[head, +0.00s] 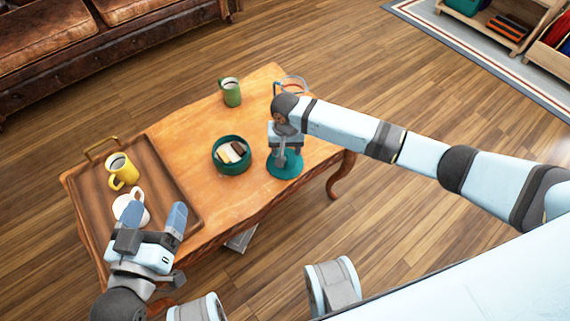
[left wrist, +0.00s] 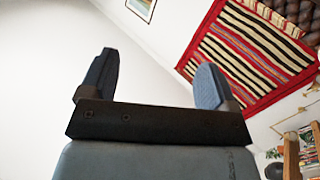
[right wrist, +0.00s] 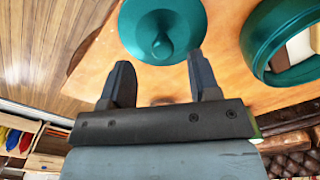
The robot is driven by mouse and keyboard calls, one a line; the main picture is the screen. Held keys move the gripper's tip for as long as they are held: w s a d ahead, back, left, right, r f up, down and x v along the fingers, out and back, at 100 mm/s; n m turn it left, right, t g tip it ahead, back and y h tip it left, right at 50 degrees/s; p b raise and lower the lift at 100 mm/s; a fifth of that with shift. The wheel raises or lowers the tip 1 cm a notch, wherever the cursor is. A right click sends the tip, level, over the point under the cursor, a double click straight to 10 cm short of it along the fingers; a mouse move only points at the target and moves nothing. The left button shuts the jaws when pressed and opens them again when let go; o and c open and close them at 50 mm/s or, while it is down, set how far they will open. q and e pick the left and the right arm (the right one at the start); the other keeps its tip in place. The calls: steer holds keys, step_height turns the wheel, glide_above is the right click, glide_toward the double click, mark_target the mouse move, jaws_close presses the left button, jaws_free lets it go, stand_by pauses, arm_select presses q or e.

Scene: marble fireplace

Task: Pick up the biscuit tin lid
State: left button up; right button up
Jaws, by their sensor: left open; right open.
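The biscuit tin lid (head: 284,167) is a round teal disc with a knob, lying on the wooden coffee table near its right edge. The right wrist view shows the lid (right wrist: 143,25) and its knob just beyond my fingertips. My right gripper (right wrist: 160,75) is open above the lid, with nothing between its fingers; in the head view my right arm partly covers the lid. The teal biscuit tin (head: 231,168) stands open to the left of the lid with biscuits inside. My left gripper (head: 163,215) is open and empty, over the near end of the tray.
A wooden tray (head: 160,180) on the table's left holds a yellow mug (head: 123,172) and a white mug or jug (head: 130,207). A green mug (head: 232,92) stands at the table's back. A glass item (head: 292,84) shows behind my right wrist. The tabletop between tray and tin is clear.

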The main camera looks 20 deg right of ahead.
mark_target(294, 164)
step_height(294, 164, down, 4)
steer(key=b, duration=0.2)
steer(key=shift+w+f+b, duration=0.1)
steer(key=shift+f+b, duration=0.1)
steer(key=shift+b, duration=0.1)
steer(key=shift+f, duration=0.5)
arm_select(q)
steer(key=r, duration=0.1)
steer(key=d+r+t+h, duration=0.1)
steer(key=r, duration=0.1)
steer(key=r+t+h, duration=0.1)
steer(key=r, duration=0.1)
steer(key=shift+s+d, duration=0.2)
steer(key=shift+d, duration=0.15)
arm_select(e)
steer(key=shift+a, duration=0.1)
steer(key=c, duration=1)
steer(key=shift+r, duration=0.1)
